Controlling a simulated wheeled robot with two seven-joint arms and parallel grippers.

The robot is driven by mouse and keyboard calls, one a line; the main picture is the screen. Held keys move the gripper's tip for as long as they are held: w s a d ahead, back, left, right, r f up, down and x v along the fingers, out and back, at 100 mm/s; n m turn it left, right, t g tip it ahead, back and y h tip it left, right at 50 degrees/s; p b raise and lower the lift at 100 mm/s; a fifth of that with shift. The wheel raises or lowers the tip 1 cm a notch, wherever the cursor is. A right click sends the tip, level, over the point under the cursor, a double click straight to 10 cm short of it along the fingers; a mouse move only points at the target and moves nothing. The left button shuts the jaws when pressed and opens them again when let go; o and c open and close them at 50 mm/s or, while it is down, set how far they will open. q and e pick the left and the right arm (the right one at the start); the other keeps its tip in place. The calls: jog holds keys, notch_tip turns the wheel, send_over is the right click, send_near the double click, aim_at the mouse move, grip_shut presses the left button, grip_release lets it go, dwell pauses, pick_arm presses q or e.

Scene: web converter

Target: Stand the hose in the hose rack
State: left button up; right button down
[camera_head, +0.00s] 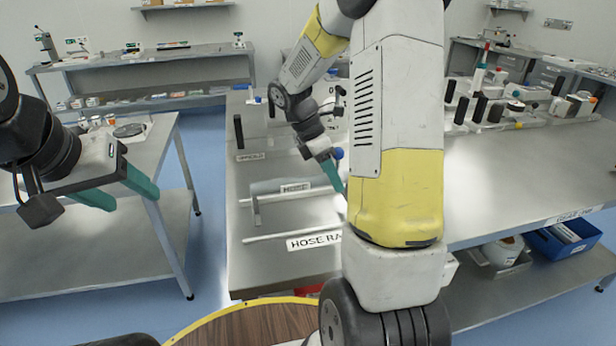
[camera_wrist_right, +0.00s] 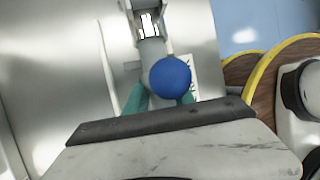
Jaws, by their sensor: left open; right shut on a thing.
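The hose (camera_head: 268,187) is a pale grey tube lying nearly level above the bench, with a HOSE label at its middle. My right gripper (camera_head: 338,180) is at its right end, with teal fingers closed on it; my own arm hides part of this area. In the right wrist view, a blue ball (camera_wrist_right: 170,75) and a pale tube behind it sit by the teal fingers of my right gripper (camera_wrist_right: 160,99). The hose rack (camera_head: 290,236) has pale rods and a HOSE RACK label, partly hidden by my arm. My left gripper (camera_head: 122,188) is open and empty at the left, off the bench.
The steel bench (camera_head: 245,265) carries a dark upright block (camera_head: 239,131) at its far left. Dark-handled tools (camera_head: 462,110) stand on the right bench. A blue bin (camera_head: 565,240) sits below it. A side table (camera_head: 165,215) stands at the left, below my left gripper.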

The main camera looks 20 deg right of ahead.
jog(key=shift+w+a+f, duration=0.1)
jog(key=shift+w+a, duration=0.45)
jog(key=shift+w, duration=0.15)
jog(key=shift+w+a+f, duration=0.1)
jog(key=shift+w+f, duration=0.05)
jog(key=shift+f, duration=0.75)
jog(key=shift+w+a+f, duration=0.1)
jog(key=shift+f, duration=0.75)
jog(key=shift+f, duration=0.1)
jog(key=c, duration=1.1)
grip_release()
jog(key=shift+o, duration=0.2)
